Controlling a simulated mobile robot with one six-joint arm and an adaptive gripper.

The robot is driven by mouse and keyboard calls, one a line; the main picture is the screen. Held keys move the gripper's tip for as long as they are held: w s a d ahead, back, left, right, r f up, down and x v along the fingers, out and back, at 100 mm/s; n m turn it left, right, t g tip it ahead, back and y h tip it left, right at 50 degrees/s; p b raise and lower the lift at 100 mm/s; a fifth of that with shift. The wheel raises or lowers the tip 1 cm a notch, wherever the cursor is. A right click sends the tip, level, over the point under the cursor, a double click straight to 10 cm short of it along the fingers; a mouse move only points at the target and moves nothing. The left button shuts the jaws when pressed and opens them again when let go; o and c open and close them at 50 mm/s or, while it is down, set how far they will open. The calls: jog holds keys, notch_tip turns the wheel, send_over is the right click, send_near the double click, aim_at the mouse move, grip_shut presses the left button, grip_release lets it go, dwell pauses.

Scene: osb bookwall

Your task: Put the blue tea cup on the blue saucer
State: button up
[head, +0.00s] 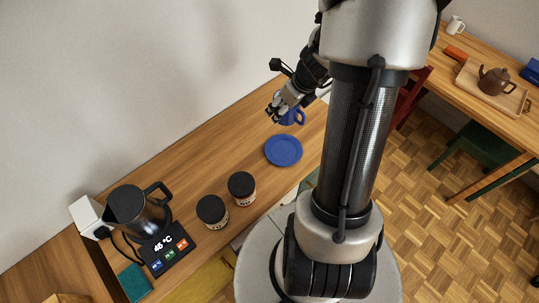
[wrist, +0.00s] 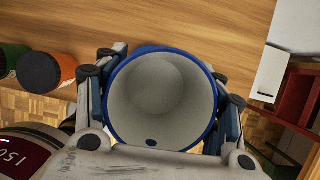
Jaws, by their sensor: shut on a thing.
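The blue tea cup (head: 291,118) is at my gripper (head: 279,109) in the head view, partly hidden by the fingers, with its blue handle on the right. In the wrist view the cup (wrist: 160,97) has a blue rim and a pale, empty inside. My fingers are shut on it from both sides. The blue saucer (head: 284,150) lies flat and empty on the wooden counter, nearer the head camera than the cup. The cup is apart from the saucer; I cannot tell its exact height above the counter.
Two dark-lidded jars (head: 241,187) (head: 212,211) stand left of and nearer than the saucer. A black kettle (head: 138,212) and its control panel (head: 167,251) are farther left. A second table (head: 455,75) with a tray and brown teapot (head: 495,81) is at right.

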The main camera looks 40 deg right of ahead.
aim_at(279, 147)
notch_tip(279, 147, down, 20)
jog(key=b, duration=1.3)
jog(key=shift+d+r+b, duration=0.1)
jog(key=shift+r+b, duration=0.05)
jog(key=shift+b, duration=0.15)
jog(key=o, duration=1.2)
jog(key=shift+f, duration=0.2)
jog(key=shift+r, duration=0.15)
jog(key=shift+s+r, duration=0.1)
jog(key=shift+r, duration=0.2)
jog(key=p+v, duration=0.7)
jog(key=v, duration=0.4)
jog(key=shift+r, duration=0.25)
